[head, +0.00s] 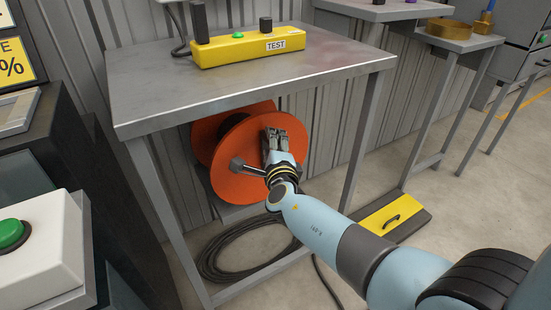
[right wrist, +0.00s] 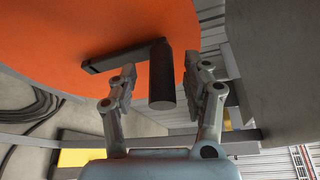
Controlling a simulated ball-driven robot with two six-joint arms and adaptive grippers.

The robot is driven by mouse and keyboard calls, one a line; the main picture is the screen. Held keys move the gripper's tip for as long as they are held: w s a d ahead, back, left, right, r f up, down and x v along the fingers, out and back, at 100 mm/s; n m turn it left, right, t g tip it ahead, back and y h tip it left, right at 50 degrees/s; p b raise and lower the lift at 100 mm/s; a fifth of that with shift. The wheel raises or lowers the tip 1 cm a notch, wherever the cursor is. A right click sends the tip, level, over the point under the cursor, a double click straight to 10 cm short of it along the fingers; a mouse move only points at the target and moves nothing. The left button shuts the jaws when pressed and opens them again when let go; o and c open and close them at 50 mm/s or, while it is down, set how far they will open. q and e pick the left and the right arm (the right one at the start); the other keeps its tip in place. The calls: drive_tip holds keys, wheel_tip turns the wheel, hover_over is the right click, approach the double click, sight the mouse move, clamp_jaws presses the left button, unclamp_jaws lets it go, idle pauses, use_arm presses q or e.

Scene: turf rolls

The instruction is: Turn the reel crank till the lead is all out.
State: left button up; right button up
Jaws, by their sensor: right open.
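The orange reel (head: 232,180) is mounted under the grey metal table, its round face toward me. Its grey crank (head: 240,166) sits on that face; in the right wrist view the crank arm (right wrist: 112,57) ends in a dark cylindrical handle (right wrist: 161,85). My right gripper (head: 276,139) is at the reel face. In the right wrist view its open fingers (right wrist: 165,85) stand on either side of the handle, with a gap visible. Dark lead (head: 235,255) lies in loose loops below the reel. Whether any lead is left on the drum is hidden. My left gripper is out of view.
The table (head: 240,75) above carries a yellow TEST box (head: 250,45). Table legs flank the reel. A yellow-topped case with a black handle (head: 392,215) lies on the floor at right. A green-button box (head: 35,250) stands at left.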

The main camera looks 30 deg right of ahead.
drive_tip(key=v, duration=1)
drive_tip(key=shift+a+f, duration=0.1)
drive_tip(key=s+d+f+m+g+y, duration=0.1)
drive_tip(key=s+d+f+m+g, duration=0.25)
drive_tip(key=s+f+m, duration=0.65)
drive_tip(key=s+d+f+m+g+y, duration=0.1)
drive_tip(key=s+d+f+m+g, duration=0.3)
drive_tip(key=s+f, duration=1.2)
drive_tip(key=s+f+m+g+y, duration=0.1)
drive_tip(key=s+f+m+g, duration=0.3)
drive_tip(key=s+m, duration=0.8)
drive_tip(key=s+a+f+m+g+y, duration=0.1)
drive_tip(key=s+f+m+g, duration=0.2)
drive_tip(key=s+m, duration=0.9)
wheel_tip(320, 180, down, 3)
drive_tip(key=m, duration=0.8)
drive_tip(key=shift+s+f+m+g+y, duration=0.25)
drive_tip(key=shift+s+m+g+y, duration=0.05)
drive_tip(key=shift+g, duration=0.05)
